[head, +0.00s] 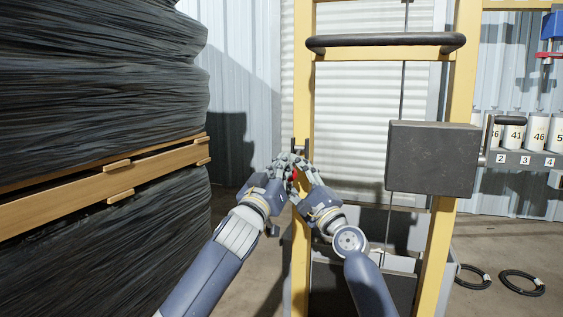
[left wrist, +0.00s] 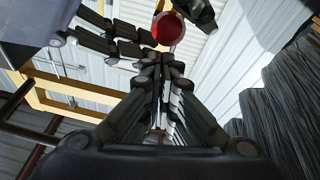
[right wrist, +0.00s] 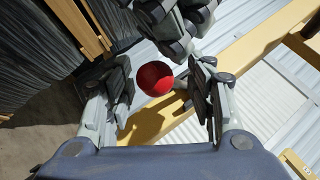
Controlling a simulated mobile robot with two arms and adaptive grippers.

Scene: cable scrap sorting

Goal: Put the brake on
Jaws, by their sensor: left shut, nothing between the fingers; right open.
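The brake's round red knob (head: 294,174) shows as a small patch between my two hands at the yellow upright in the head view. In the right wrist view the knob (right wrist: 155,78) is between the spread fingers of my right gripper (right wrist: 165,88), which is open. My left gripper (left wrist: 165,62) is shut and empty, its fingertips close to the knob (left wrist: 168,28) in the left wrist view. The left fingers also show just past the knob in the right wrist view. Whether any finger touches the knob, I cannot tell. The lever is mostly hidden.
A yellow frame (head: 440,248) carries a black handlebar (head: 385,41) and a dark box (head: 432,158). A stack of black cable bales (head: 95,75) with wooden slats stands close on the left. Numbered canisters (head: 515,132) and black cable coils (head: 521,283) are at right.

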